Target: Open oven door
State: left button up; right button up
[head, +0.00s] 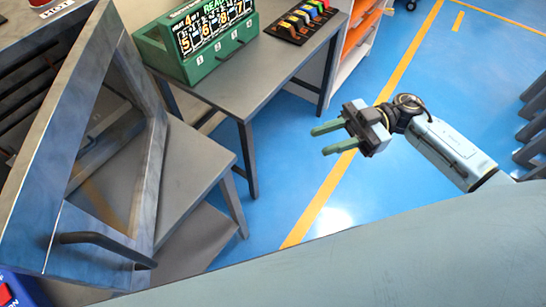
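The grey metal oven door (58,145) stands swung out at the left of the head view, with a window opening in its middle. A dark bar handle (105,245) is on its lower part. Behind the door, the oven's dark racks (22,85) show at the left edge. My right gripper (319,141) is well to the right of the door, over the blue floor. Its two green fingers are apart with nothing between them. My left gripper is not in view.
A grey table (240,92) at the top holds a green box with a number display (205,45) and a dark rack of coloured pieces (300,22). A lower grey table (190,175) stands beside the door. The blue floor around my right gripper is clear.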

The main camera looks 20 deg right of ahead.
jog(key=s+a+r+g+p, duration=0.1)
jog(key=s+a+p, duration=0.2)
jog(key=a, duration=1)
jog(key=shift+s+n+h, duration=0.4)
jog(key=shift+s, duration=0.15)
grip_shut()
jog(key=c, duration=0.7)
grip_release()
grip_release()
